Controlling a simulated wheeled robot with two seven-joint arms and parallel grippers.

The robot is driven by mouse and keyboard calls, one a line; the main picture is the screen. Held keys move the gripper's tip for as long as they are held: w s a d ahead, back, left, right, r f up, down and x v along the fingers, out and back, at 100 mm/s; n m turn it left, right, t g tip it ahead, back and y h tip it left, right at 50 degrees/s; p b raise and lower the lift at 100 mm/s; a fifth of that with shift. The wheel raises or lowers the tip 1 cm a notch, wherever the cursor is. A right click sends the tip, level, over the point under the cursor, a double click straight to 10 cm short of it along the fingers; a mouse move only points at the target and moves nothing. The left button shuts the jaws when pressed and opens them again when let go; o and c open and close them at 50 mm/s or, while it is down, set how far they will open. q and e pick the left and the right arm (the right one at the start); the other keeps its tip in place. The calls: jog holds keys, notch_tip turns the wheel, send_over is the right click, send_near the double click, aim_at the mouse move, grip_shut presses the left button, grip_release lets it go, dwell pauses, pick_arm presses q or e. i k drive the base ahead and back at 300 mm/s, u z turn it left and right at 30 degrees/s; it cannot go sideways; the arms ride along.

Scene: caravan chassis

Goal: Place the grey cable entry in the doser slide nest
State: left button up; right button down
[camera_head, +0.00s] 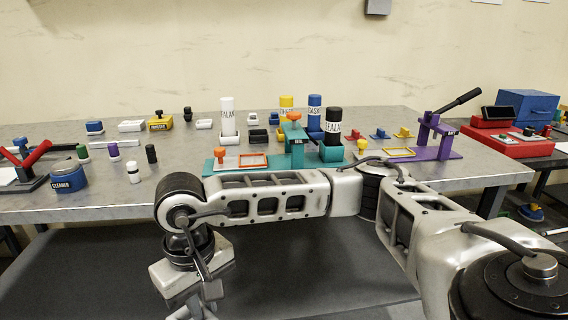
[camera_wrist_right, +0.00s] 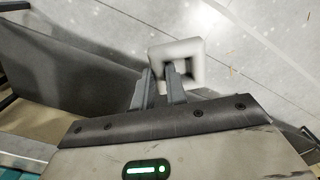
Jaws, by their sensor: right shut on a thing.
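My right arm crosses the head view, and its gripper (camera_head: 192,311) hangs low at the bottom edge, in front of the table and partly cut off. In the right wrist view the right gripper (camera_wrist_right: 160,82) is shut on a pale grey square piece with a dark centre (camera_wrist_right: 187,50), which looks like the grey cable entry. It sticks out past the fingertips. The teal doser (camera_head: 293,143) stands on the table beyond my arm. An orange-rimmed frame (camera_head: 253,161) on its base looks like the slide nest; my arm partly covers the base. My left gripper is not in view.
A purple lever press (camera_head: 437,140) with a yellow frame (camera_head: 398,152) stands to the right of the doser. White (camera_head: 227,118) and black (camera_head: 333,127) labelled bottles stand near it. A blue cleaner tub (camera_head: 69,178) is at the left front. The table edge (camera_head: 110,213) lies above my gripper.

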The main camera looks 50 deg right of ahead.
aim_at(251, 161)
jog(key=z, duration=0.8)
jog(key=i, duration=0.45)
jog(key=z, duration=0.05)
